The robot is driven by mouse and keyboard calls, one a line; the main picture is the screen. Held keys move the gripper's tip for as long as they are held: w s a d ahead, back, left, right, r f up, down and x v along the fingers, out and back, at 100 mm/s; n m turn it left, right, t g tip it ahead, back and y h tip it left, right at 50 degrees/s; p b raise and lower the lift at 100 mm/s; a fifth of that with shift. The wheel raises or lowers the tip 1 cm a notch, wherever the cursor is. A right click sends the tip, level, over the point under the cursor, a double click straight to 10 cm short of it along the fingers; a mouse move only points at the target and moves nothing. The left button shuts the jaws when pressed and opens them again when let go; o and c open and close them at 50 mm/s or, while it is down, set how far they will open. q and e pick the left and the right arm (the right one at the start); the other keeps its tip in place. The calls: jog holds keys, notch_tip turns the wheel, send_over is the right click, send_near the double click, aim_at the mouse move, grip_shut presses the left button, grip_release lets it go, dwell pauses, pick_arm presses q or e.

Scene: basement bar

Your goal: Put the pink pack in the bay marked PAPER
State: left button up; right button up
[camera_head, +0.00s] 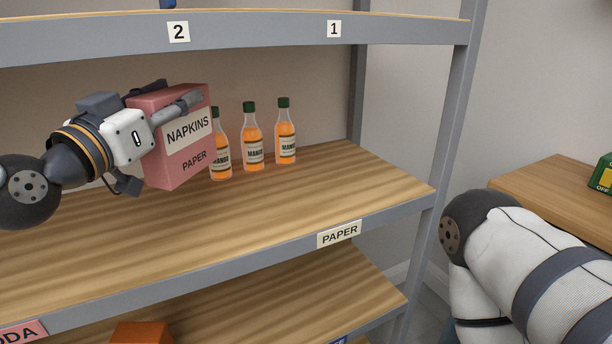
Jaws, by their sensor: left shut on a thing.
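The pink pack (160,176), labelled NAPKINS and PAPER, is held upright over the middle shelf (290,212). My left gripper (178,108) is shut on the pack from the left, with one finger across its front face. I cannot tell whether the pack's bottom touches the shelf. The PAPER label (339,233) is on the shelf's front edge, right of the pack. Behind that label, the front of the shelf is bare wood. My right arm shows at the lower right, but its gripper is out of view.
Several orange MANGO bottles, such as the middle one (252,137), stand at the back of the shelf, right of the pack; the leftmost is partly hidden by it. The upper shelf edge (256,32) runs above. A grey post (447,130) bounds the right. A wooden table (545,197) stands at right.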

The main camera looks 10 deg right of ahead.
pick_arm(q)
jog(key=w+d+f+b, duration=0.3)
jog(key=w+d+f, duration=0.3)
jog(key=d+f, duration=0.5)
jog(key=shift+w+f, duration=0.4)
jog(key=shift+f, duration=0.55)
pick_arm(e)
jog(key=shift+g, duration=0.8)
jog(key=s+f, duration=0.1)
jog(key=s, duration=0.1)
jog(key=s+f, duration=0.2)
jog(key=shift+s+a+f, duration=0.1)
jog(key=shift+s+f, duration=0.15)
jog(key=shift+f, duration=0.05)
pick_arm(q)
jog(key=o, duration=1.4)
jog(key=shift+d, duration=0.1)
jog(key=shift+c, duration=0.2)
